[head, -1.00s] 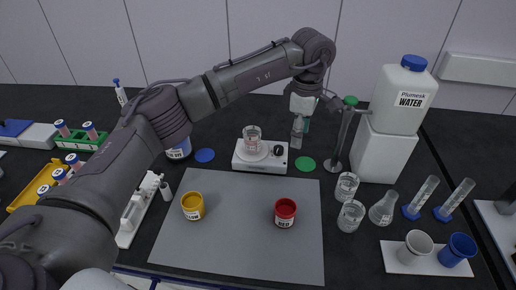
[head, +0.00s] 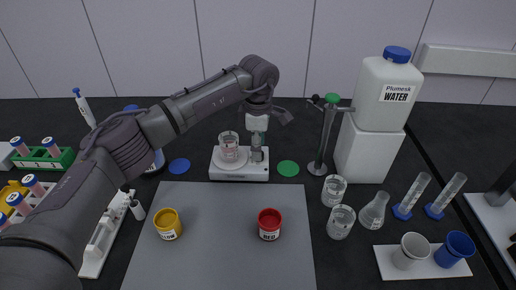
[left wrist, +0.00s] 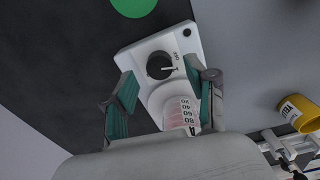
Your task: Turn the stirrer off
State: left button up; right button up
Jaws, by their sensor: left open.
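The stirrer (head: 230,176) is a small white device on the dark bench, with a beaker (head: 228,146) of pinkish liquid on its plate. In the left wrist view the stirrer (left wrist: 190,42) shows its round black knob (left wrist: 159,66) with a white pointer line. The beaker (left wrist: 181,114) shows below the knob there. My left gripper (head: 257,158) points down over the right part of the stirrer and hides the knob in the head view. Its open green-padded fingers (left wrist: 160,72) lie on either side of the knob in the wrist view; contact cannot be told. My right gripper is out of view.
A green disc (head: 288,168) and a metal stand (head: 325,140) are right of the stirrer, a blue disc (head: 179,166) left. A grey mat (head: 220,235) in front holds a yellow jar (head: 167,224) and a red jar (head: 269,224). Glassware (head: 341,222) stands at right.

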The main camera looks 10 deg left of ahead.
pick_arm(q)
jog(key=shift+f, duration=1)
grip_shut()
jog(key=shift+w+n, duration=0.1)
jog(key=shift+n, duration=1.5)
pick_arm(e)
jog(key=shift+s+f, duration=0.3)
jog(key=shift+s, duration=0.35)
pick_arm(q)
grip_release()
